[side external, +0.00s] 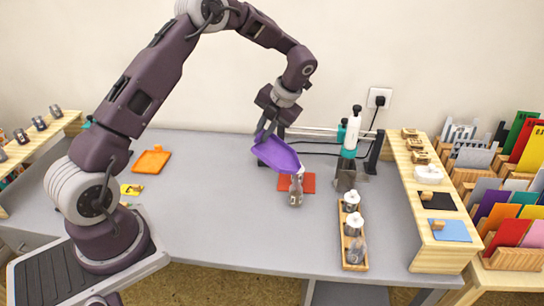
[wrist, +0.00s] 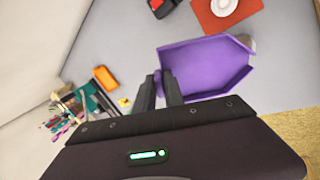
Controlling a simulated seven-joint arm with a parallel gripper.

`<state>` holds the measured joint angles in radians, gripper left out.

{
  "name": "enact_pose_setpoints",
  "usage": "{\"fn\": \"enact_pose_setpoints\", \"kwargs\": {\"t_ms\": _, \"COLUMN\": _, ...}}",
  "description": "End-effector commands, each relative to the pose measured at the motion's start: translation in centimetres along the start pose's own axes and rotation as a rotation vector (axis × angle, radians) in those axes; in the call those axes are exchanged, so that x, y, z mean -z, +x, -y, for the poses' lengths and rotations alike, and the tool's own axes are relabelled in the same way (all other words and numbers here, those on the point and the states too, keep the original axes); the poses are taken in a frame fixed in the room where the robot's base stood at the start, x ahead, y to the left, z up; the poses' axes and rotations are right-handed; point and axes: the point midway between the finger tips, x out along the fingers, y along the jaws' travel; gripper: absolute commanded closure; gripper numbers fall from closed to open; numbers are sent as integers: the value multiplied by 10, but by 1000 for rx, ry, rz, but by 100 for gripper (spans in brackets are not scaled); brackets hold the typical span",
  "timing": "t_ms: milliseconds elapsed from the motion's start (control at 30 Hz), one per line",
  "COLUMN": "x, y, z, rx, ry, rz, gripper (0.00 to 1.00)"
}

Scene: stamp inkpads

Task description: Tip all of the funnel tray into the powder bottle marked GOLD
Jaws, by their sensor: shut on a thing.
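My gripper (side external: 262,136) is shut on the purple funnel tray (side external: 277,153) by its edge. The tray is held in the air, tilted, with its lower right end over a small clear bottle (side external: 296,190). The bottle stands upright at the front of a red mat (side external: 310,182); whether the tray's tip touches it I cannot tell. In the wrist view my gripper's fingers (wrist: 160,88) grip the tray (wrist: 208,66) at its left side, and no powder shows on its floor. No GOLD label is readable.
An orange tray (side external: 152,160) and a yellow card (side external: 131,189) lie at the left. A wooden shelf (side external: 428,200) with pads and stamps borders the right. The table's front middle is clear.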

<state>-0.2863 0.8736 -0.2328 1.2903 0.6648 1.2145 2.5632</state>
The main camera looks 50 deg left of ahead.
Motion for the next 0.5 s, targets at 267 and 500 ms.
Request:
{"fn": "enact_pose_setpoints", "kwargs": {"t_ms": 267, "x": 0, "y": 8, "z": -10, "rx": 111, "ry": -2, "rz": -2, "gripper": 100}}
{"fn": "enact_pose_setpoints", "kwargs": {"t_ms": 500, "x": 0, "y": 22, "z": -23, "rx": 362, "ry": -8, "rz": -3, "gripper": 100}}
